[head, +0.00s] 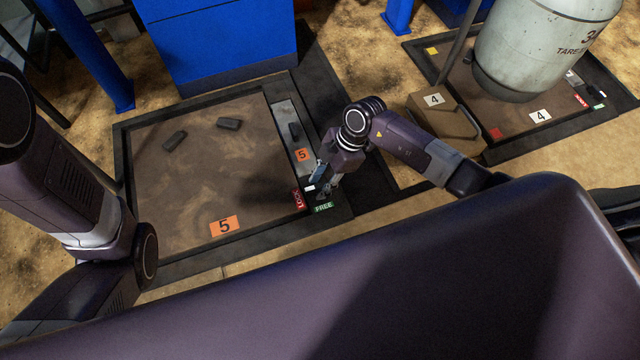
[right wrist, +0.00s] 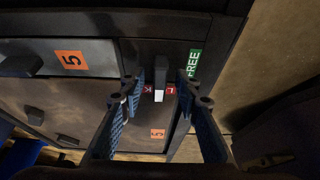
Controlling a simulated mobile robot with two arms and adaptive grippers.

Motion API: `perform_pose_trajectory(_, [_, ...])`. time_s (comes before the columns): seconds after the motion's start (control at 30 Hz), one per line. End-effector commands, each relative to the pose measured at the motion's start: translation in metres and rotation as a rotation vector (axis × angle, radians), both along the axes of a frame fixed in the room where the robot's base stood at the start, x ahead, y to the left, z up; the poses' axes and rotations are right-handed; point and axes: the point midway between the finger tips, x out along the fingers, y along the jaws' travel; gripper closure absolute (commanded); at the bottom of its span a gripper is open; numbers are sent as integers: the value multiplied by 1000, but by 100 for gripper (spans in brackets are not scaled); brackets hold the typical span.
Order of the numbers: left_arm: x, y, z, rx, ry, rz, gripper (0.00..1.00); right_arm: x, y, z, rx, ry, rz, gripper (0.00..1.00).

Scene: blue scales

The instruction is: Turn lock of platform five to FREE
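Platform five (head: 180,225) is a brown, dark-framed floor plate at the left of the head view, with an orange 5 label (head: 224,226). On its right edge are a red LOCK label (head: 297,199) and a green FREE label (head: 324,207). My right gripper (head: 321,190) is over this edge. In the right wrist view its fingers (right wrist: 159,84) are open on either side of the dark, white-tipped lock lever (right wrist: 158,91), with gaps visible. The lever overlaps the red LOCK label (right wrist: 170,89); the green FREE label (right wrist: 195,66) lies beyond the right finger. My left gripper is not in view.
Two dark blocks (head: 229,123) lie on platform five. A blue cabinet (head: 215,45) stands behind it. Platform four (head: 520,125) with a grey tank (head: 540,45) and a brown box (head: 440,115) are to the right. Sandy floor (head: 370,222) is clear in front.

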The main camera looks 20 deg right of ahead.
Motion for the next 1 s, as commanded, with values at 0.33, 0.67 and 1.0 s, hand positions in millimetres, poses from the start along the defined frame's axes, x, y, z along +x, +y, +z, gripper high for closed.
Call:
perform_pose_trajectory(0.33, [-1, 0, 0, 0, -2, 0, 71, 0, 1, 0, 1, 0, 0, 77])
perform_pose_trajectory(0.67, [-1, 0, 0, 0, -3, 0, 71, 0, 1, 0, 1, 0, 0, 100])
perform_pose_trajectory(1.0, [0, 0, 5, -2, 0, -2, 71, 1, 1, 2, 1, 1, 63, 100])
